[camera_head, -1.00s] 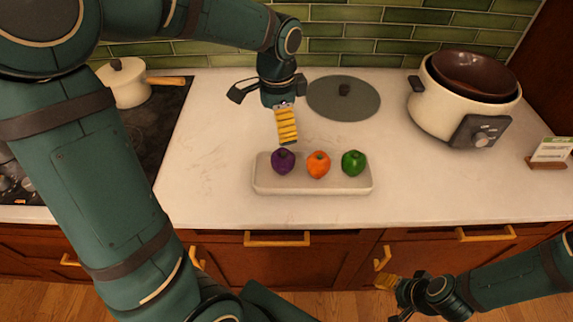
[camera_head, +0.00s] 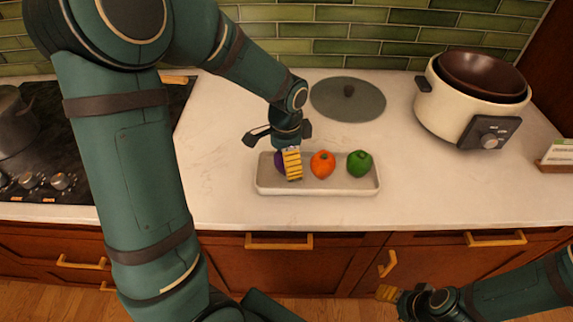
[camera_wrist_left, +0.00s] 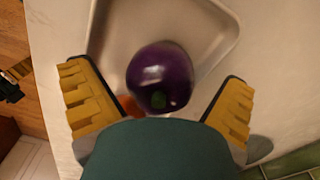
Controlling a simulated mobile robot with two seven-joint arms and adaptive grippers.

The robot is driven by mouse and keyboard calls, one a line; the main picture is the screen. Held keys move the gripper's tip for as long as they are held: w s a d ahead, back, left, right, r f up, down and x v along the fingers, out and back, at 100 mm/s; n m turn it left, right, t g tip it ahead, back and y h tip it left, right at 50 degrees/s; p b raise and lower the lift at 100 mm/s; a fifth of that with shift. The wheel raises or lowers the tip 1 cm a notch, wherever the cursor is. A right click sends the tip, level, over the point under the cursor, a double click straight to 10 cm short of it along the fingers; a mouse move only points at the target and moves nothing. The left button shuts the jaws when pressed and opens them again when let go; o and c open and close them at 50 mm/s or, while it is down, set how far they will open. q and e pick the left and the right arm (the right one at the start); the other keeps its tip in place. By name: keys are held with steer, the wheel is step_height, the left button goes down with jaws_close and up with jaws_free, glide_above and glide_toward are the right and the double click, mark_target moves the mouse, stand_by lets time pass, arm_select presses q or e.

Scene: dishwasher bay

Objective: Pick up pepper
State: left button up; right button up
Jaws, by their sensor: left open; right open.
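The purple pepper (camera_head: 278,160) stands at the left end of a pale tray (camera_head: 318,188). An orange pepper (camera_head: 322,164) is in the tray's middle and a green pepper (camera_head: 360,163) at its right. My left gripper (camera_head: 291,164) is over the purple pepper and hides much of it. In the left wrist view, the purple pepper (camera_wrist_left: 160,77) shows between the open yellow fingers of my left gripper (camera_wrist_left: 160,103), with gaps on both sides. A bit of orange shows behind it. My right gripper (camera_head: 388,294) is open and empty, low in front of the cabinets.
A grey lid (camera_head: 347,100) lies behind the tray. A cream cooker (camera_head: 470,105) stands at the right, near a small card stand (camera_head: 558,155). A stove (camera_head: 60,150) with a dark pot is at the left. The counter (camera_head: 440,185) right of the tray is clear.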

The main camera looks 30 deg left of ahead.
arm_select(q)
steer(key=shift+f, duration=0.1)
steer(key=shift+c, duration=0.3)
steer(key=c, duration=1.3)
step_height(320, 180, up, 10)
steer(key=shift+r+p, duration=0.1)
steer(key=shift+p, duration=1.1)
